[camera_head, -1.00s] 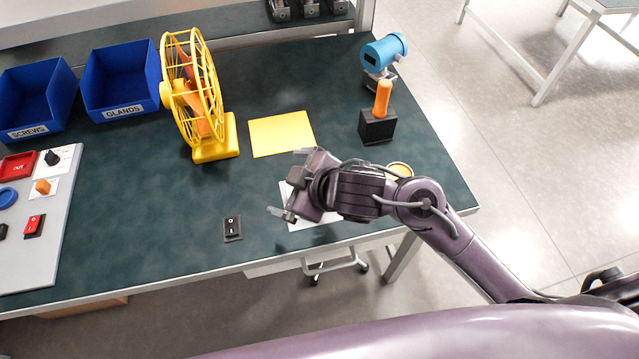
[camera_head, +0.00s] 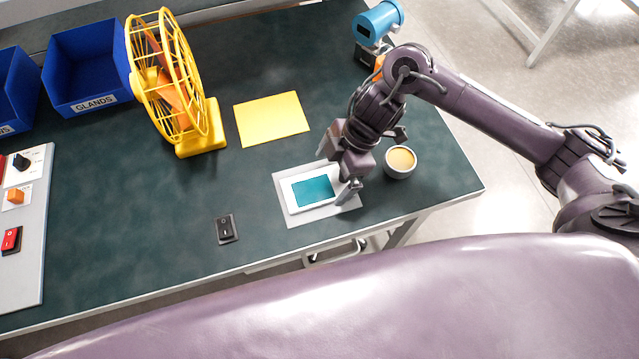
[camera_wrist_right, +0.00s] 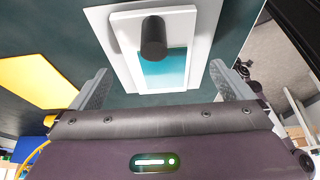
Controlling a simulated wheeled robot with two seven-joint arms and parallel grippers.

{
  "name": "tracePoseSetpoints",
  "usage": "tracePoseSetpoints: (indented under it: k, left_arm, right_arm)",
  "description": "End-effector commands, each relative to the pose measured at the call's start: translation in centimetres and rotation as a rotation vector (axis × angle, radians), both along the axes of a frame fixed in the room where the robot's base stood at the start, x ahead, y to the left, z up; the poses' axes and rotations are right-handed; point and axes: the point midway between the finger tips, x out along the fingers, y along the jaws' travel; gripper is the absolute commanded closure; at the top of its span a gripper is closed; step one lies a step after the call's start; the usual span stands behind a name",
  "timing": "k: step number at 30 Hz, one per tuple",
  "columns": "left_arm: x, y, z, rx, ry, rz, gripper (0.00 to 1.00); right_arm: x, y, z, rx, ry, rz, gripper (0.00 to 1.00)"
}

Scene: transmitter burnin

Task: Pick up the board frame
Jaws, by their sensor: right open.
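The board frame (camera_head: 287,193) is a white rectangular frame around a teal panel. It lies flat on a light grey mat (camera_head: 300,220) near the table's front edge. In the right wrist view the frame (camera_wrist_right: 180,20) is ahead of the jaws, and a dark upright cylinder (camera_wrist_right: 153,38) stands over it. My right gripper (camera_head: 337,172) is open and empty above the frame's right side, hiding part of it. In the right wrist view its two fingers (camera_wrist_right: 159,72) are spread wide, with the frame between and beyond them. My left gripper is not in view.
A round tub (camera_head: 400,162) with yellow content stands close to the right of my gripper. A yellow sheet (camera_head: 270,118), a yellow caged fan (camera_head: 205,135) and a black switch (camera_head: 227,229) are to the left. A blue instrument (camera_head: 378,22) is behind my arm.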

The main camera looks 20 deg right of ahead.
Motion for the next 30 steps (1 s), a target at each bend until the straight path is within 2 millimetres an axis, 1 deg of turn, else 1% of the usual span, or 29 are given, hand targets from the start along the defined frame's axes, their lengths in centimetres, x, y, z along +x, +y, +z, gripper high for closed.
tracePoseSetpoints:
  k: [3,6,9,14,17,27,30]
  left_arm:
    - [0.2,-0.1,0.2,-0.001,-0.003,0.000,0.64]
    - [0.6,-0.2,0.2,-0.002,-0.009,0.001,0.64]
    - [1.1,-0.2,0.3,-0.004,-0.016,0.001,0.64]
    - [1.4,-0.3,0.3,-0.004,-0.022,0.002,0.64]
    - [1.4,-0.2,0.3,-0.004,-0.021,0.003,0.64]
    - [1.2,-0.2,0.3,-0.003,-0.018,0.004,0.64]
    - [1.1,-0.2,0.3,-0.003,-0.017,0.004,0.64]
  right_arm:
    - [0.1,0.6,-1.8,0.001,0.003,0.001,0.00]
    - [0.1,1.0,-2.7,0.001,0.000,0.000,0.00]
    - [0.1,1.1,-3.0,0.001,-0.002,0.001,0.00]
    - [0.1,1.1,-3.0,0.001,-0.003,0.001,0.00]
    - [0.1,1.1,-3.0,0.001,-0.003,0.001,0.10]
    - [0.1,1.1,-3.0,0.001,-0.003,0.001,0.55]
    - [0.2,1.1,-2.9,0.002,-0.003,0.001,0.55]
